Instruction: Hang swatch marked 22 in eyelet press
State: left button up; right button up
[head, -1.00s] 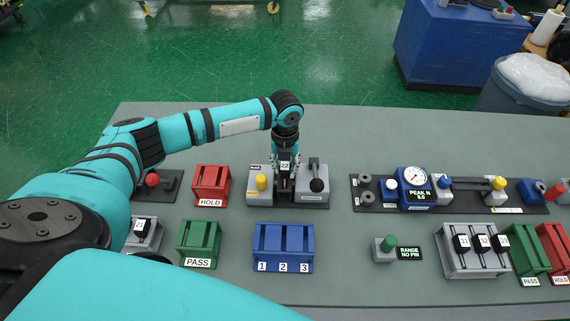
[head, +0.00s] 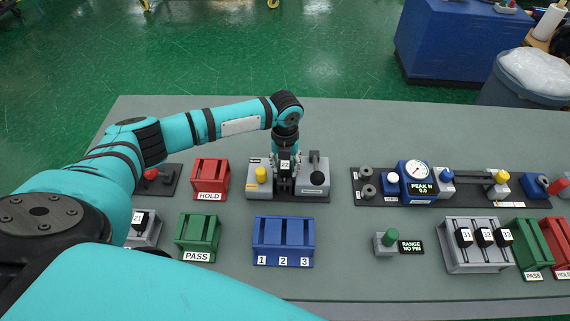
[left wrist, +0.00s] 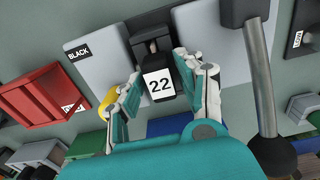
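The swatch marked 22 (left wrist: 159,86) is a black piece with a white label. It sits upright at the dark slotted post of the grey eyelet press (head: 258,191), and it also shows small in the head view (head: 285,165). My left gripper (left wrist: 160,75) reaches down over the press with one finger on each side of the swatch. Narrow gaps show between the fingers and the swatch, so it looks open around it. The press has a yellow knob (head: 261,174) on the left and a lever with a black ball (head: 317,178) on the right. My right gripper is out of view.
A red HOLD bin (head: 210,178) stands left of the press, with a green PASS bin (head: 197,235) and a blue numbered rack (head: 283,240) in front. A gauge station (head: 416,181) and a grey rack (head: 480,258) of numbered swatches stand right.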

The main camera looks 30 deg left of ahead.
pick_arm(q)
jog(key=shift+o, duration=1)
notch_tip(320, 180, up, 12)
